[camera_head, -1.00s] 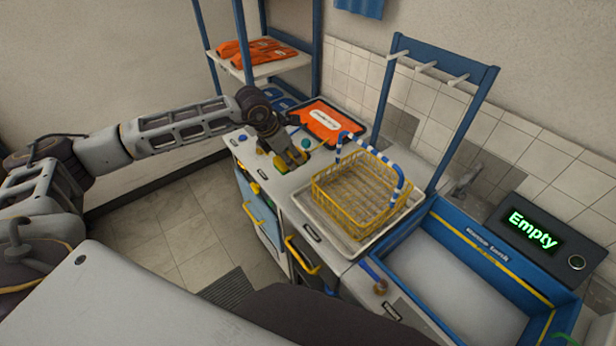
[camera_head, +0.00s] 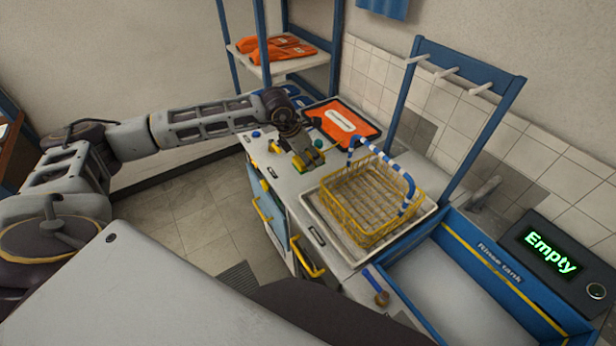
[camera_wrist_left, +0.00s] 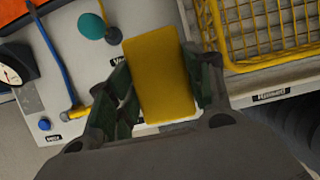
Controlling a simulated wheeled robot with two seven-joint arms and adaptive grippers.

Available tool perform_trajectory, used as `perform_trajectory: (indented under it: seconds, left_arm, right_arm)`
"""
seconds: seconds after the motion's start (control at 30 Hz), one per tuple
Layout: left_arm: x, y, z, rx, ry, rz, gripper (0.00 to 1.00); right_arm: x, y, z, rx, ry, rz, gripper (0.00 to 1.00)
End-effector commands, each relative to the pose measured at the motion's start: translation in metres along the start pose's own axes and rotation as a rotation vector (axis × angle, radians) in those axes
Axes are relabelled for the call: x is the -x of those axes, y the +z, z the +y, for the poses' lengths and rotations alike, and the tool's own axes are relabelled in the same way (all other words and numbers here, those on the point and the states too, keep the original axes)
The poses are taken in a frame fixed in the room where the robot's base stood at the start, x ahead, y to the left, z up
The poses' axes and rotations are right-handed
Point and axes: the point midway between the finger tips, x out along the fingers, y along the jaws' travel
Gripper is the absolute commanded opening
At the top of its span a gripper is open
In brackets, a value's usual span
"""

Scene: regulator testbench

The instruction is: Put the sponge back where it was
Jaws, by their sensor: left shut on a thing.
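A yellow sponge (camera_wrist_left: 160,75) is held between the fingers of my left gripper (camera_wrist_left: 160,100) in the left wrist view. In the head view my left gripper (camera_head: 308,160) is over the counter, just left of the yellow wire basket (camera_head: 368,198); the sponge is hard to make out there. Whether the sponge touches the counter cannot be told. My right gripper is not in view.
The basket with a blue-and-white handle stands on a white tray (camera_head: 335,232). An orange item lies in a dark tray (camera_head: 342,122) behind the gripper. A blue rinse tank (camera_head: 470,275) is at right, beside a display reading "Empty" (camera_head: 552,252). A teal knob (camera_wrist_left: 91,26) is near the sponge.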

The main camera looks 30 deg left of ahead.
Motion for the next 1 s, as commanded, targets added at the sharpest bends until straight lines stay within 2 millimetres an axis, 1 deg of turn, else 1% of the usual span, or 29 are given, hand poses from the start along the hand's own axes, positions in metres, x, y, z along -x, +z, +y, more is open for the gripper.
perform_trajectory:
  seconds: [0.2, 0.33, 0.43, 0.77, 0.87, 1.0]
  left_arm:
    - [-0.027, -0.012, 0.000, 0.001, -0.001, 0.003, 0.29]
    - [-0.039, -0.017, 0.000, 0.001, -0.001, 0.001, 0.29]
    - [-0.043, -0.018, 0.000, 0.000, 0.000, 0.001, 0.29]
    - [-0.044, -0.019, 0.000, 0.000, -0.001, 0.001, 0.29]
    - [-0.049, -0.021, 0.000, 0.000, -0.001, 0.001, 0.29]
    - [-0.062, -0.026, -0.001, 0.001, -0.002, 0.002, 0.29]
  right_arm:
    - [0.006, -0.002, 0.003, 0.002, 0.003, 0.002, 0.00]
    - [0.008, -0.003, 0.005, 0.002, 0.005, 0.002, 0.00]
    - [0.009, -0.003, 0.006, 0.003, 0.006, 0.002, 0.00]
    - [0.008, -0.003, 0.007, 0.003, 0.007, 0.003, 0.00]
    - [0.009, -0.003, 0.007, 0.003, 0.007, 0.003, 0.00]
    - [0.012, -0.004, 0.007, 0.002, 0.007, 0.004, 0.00]
